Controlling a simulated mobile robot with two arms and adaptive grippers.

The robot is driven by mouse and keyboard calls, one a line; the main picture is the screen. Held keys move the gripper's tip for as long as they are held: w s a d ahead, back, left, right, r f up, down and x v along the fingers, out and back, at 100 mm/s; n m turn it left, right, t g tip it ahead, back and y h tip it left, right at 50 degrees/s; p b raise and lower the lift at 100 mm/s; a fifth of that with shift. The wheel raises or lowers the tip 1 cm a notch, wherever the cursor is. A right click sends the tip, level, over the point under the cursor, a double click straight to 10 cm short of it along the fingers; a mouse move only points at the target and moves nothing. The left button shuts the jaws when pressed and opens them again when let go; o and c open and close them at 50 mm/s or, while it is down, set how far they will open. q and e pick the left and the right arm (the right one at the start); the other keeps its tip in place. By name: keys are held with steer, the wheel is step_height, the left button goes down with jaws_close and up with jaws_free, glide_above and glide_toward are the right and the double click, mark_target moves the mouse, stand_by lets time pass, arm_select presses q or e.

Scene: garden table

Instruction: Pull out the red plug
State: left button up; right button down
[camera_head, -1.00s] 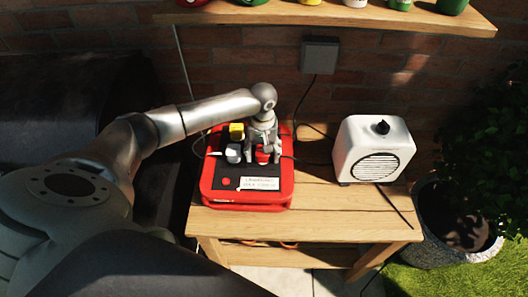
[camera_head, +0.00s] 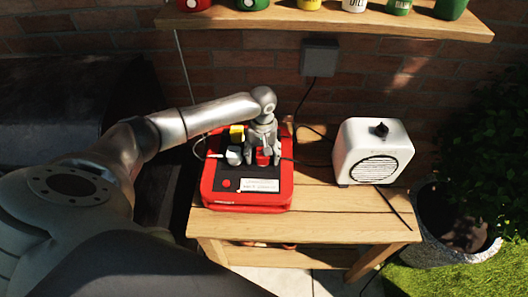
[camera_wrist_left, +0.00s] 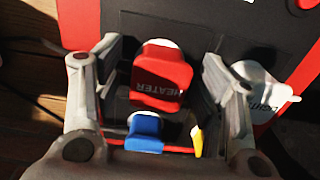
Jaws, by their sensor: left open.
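The red plug (camera_wrist_left: 161,78), lettered "HEATER", sits on the black top of the red power box (camera_head: 212,197). It also shows in the head view (camera_head: 263,157), partly covered by my gripper. My left gripper (camera_wrist_left: 160,75) is open, with one finger on each side of the red plug. Gaps show between the fingers and the plug. In the head view my left gripper (camera_head: 263,152) reaches down over the box from above. My right gripper is not in view.
A blue plug (camera_wrist_left: 145,131) and a white plug (camera_wrist_left: 262,88) sit close to the red one. A yellow plug (camera_head: 237,132) is on the box too. A white heater (camera_head: 372,150) stands on the wooden table (camera_head: 320,213). Cables run behind.

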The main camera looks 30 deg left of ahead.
arm_select(q)
jaws_close()
steer(key=shift+r+p, duration=3)
steer(key=shift+p, duration=0.4)
